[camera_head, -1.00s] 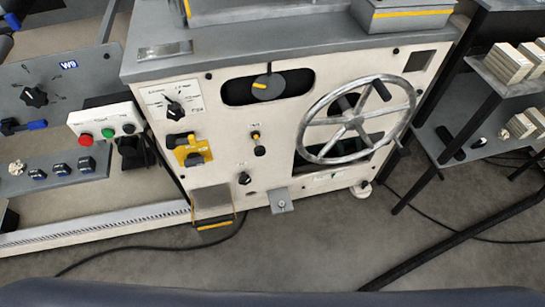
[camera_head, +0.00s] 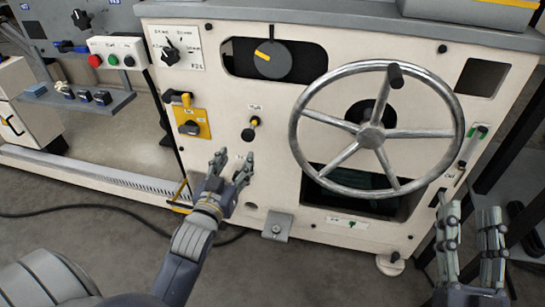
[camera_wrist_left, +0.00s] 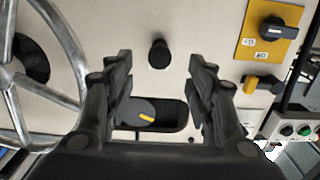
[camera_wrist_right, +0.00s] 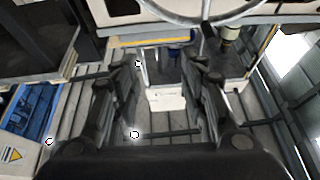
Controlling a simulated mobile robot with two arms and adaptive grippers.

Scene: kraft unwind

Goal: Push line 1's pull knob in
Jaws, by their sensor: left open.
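A black knob with a yellow part (camera_head: 251,130) sits on the cream machine front, under a small label I cannot read. It stands left of the handwheel. In the left wrist view a round black knob (camera_wrist_left: 158,54) shows nearly end-on between and beyond my fingers. How far it sticks out is unclear. My left gripper (camera_head: 231,166) is open and empty, just below and left of the knob in the head view, apart from it. The lower part of the panel behind it is partly hidden. My right gripper (camera_head: 468,212) is open and empty at the lower right.
The large spoked handwheel (camera_head: 370,133) is right of the knob. A yellow switch plate (camera_head: 197,116) is to its left, and a slot with a yellow-marked dial (camera_head: 272,60) is above. A grey foot bracket (camera_head: 277,226) juts out below. Floor in front is open.

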